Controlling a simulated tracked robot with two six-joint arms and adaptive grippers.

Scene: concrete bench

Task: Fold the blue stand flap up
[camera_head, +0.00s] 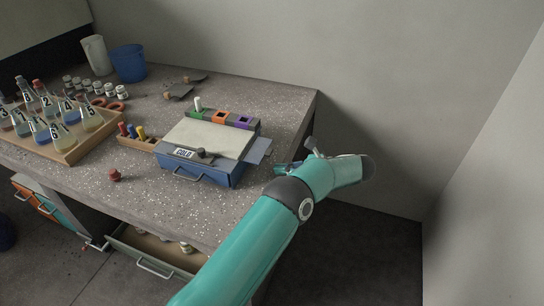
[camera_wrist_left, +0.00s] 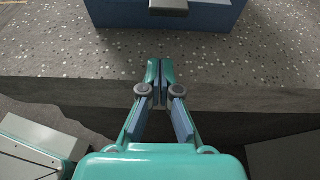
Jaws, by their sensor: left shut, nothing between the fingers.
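The blue box (camera_head: 205,173) with a pale top and a "COLD" label stands on the bench. A flat blue-grey flap (camera_head: 259,151) sticks out from its right side, roughly level. My left gripper (camera_head: 284,168) is just right of the box and flap, at the bench's right edge, partly hidden by my own arm. In the left wrist view, my left gripper (camera_wrist_left: 160,68) is shut and empty, its fingertips pointing at the box (camera_wrist_left: 115,13). A grey piece (camera_wrist_left: 168,6) juts from the box there, cut off by the frame. My right gripper is out of view.
A rack of coloured blocks (camera_head: 220,118) stands behind the box. A small marker holder (camera_head: 135,140) and a wooden tray of flasks (camera_head: 72,154) are to the left. A red knob (camera_head: 115,175) lies in front. An open drawer (camera_head: 155,252) hangs below the bench.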

